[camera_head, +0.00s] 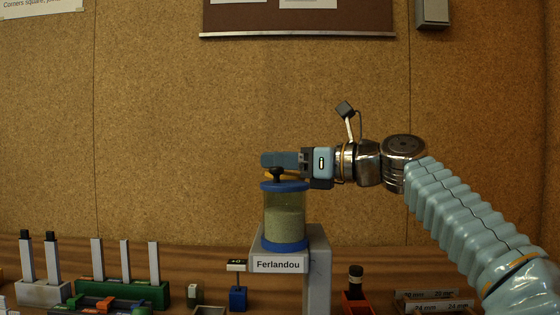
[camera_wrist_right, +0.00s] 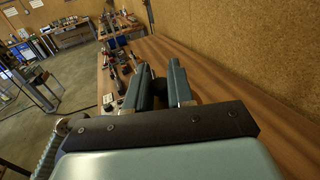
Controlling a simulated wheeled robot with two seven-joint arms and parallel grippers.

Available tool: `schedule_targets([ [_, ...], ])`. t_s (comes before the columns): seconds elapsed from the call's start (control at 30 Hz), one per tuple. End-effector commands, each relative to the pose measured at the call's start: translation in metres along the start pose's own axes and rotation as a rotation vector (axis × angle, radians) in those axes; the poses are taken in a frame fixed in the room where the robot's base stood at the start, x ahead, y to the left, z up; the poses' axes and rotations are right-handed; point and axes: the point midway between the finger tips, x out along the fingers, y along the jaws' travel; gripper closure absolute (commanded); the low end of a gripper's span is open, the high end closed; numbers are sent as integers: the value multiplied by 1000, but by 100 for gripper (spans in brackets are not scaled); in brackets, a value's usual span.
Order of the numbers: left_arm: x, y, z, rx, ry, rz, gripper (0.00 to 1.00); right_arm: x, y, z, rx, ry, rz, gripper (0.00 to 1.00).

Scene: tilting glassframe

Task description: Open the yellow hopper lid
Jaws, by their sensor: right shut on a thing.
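The hopper (camera_head: 284,217) is a clear cylinder with blue rims, partly filled with pale grains, upright on a grey stand labelled "Ferlandou". A thin strip of its yellow lid (camera_head: 268,177) shows at the top, with a dark knob (camera_head: 278,174) near it. My right gripper (camera_head: 278,160) reaches in from the right at lid height and is shut on the lid, its blue fingers level just above the hopper. The exact grip is hidden in the head view. In the right wrist view the two fingers (camera_wrist_right: 158,80) stand a little apart. My left gripper is out of view.
A green rack (camera_head: 130,293) and a pale block (camera_head: 42,292) with upright bars stand on the bench at left. A dark bottle (camera_head: 355,278) in an orange holder and labelled blocks (camera_head: 435,301) are at right. A cork wall (camera_head: 180,130) stands behind.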

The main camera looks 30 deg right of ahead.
Motion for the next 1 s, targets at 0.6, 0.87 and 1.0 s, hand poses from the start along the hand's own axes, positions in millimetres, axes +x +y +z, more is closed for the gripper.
schedule_targets([
  [0.6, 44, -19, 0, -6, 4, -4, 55, -13, -4, 8, 129, -314, 2, 100],
  [0.87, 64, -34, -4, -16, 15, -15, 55, -20, -8, 15, 194, -467, 1, 100],
  [1.0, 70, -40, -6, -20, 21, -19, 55, -23, -9, 18, 217, -521, 2, 100],
])
